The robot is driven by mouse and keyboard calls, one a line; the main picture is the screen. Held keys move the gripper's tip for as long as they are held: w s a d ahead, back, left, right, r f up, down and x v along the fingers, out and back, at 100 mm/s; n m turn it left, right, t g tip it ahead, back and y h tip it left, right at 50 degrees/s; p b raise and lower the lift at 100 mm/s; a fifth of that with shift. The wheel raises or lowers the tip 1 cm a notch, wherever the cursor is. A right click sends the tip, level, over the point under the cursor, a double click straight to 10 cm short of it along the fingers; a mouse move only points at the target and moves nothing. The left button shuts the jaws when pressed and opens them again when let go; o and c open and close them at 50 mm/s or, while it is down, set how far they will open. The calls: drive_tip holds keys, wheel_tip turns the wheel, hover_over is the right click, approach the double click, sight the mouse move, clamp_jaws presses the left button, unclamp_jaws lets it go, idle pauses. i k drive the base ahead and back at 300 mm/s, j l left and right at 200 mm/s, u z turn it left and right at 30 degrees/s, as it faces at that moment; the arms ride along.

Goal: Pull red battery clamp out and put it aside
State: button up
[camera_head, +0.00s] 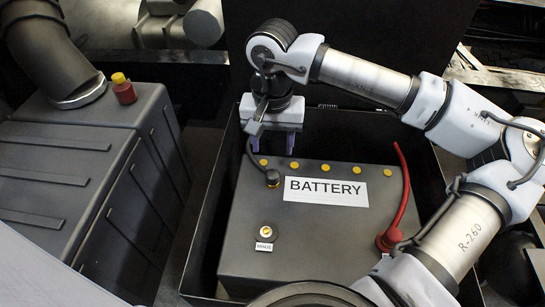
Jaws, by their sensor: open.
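The red battery clamp (386,241) sits at the right front of the battery's top, with its red cable (405,190) rising up and back. My arm's forearm passes close by and partly hides it. The dark grey battery (320,225) stands in a black open box and carries a white BATTERY label (326,191). A black clamp (272,179) with a black cable lies on the battery's left rear. My gripper (273,158) is open and points down at the battery's rear left edge, behind the black clamp and well apart from the red one. Nothing shows between its fingers.
A bare yellow terminal (266,231) with a small label is on the battery's left front. Several yellow caps line its rear edge. The black box wall (205,215) surrounds the battery.

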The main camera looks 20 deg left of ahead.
sight(393, 234)
drive_tip(key=k+l, duration=0.2)
drive_tip(key=k, duration=0.3)
drive_tip(key=k+l, duration=0.2)
drive_tip(key=k, duration=0.25)
